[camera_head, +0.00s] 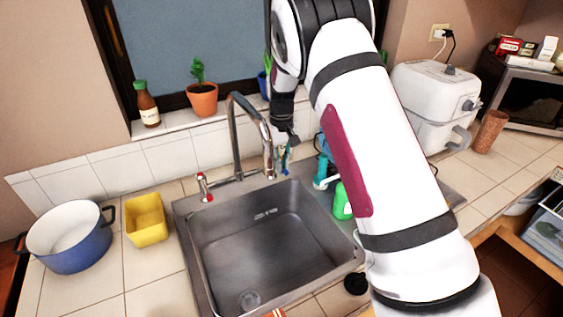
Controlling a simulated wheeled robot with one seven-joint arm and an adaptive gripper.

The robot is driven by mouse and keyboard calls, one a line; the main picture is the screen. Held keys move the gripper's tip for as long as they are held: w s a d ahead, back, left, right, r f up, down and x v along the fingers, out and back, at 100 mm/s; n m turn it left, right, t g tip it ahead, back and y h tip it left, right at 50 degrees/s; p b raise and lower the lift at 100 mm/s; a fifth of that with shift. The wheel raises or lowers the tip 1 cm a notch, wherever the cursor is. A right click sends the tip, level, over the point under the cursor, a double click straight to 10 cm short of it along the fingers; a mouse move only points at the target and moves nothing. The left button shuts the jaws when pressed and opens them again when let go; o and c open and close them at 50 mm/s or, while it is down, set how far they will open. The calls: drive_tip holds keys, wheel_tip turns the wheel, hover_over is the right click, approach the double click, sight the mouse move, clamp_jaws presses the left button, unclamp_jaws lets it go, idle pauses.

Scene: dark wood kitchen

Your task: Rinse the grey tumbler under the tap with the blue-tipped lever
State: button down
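A chrome tap (235,135) arches over the steel sink (205,245). A red-tipped lever (204,188) stands left of its base. A small blue part (285,158), which looks like the blue-tipped lever, shows right of the spout. My gripper (287,143) points down right at this blue part, behind and right of the spout; whether it touches it, and whether its fingers are open, I cannot tell. I do not see a grey tumbler; the sink's visible floor holds none, and my arm hides the sink's right side.
A blue pot (70,255) and yellow tub (146,222) stand left of the sink. A green bottle (342,203) and teal item (324,160) sit beside my arm. A brown cup (490,132) and white appliance (425,95) are at right. Potted plants (203,100) line the sill.

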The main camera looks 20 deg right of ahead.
drive_tip(key=d+n+b, duration=0.1)
drive_tip(key=n+b, duration=0.1)
drive_tip(key=shift+w+d+n, duration=0.25)
drive_tip(key=shift+d+n, duration=0.1)
drive_tip(key=shift+n, duration=0.05)
drive_tip(key=c, duration=1.6)
unclamp_jaws()
drive_tip(key=shift+c, duration=0.2)
drive_tip(key=shift+r, duration=0.1)
wheel_tip(320, 180, up, 12)
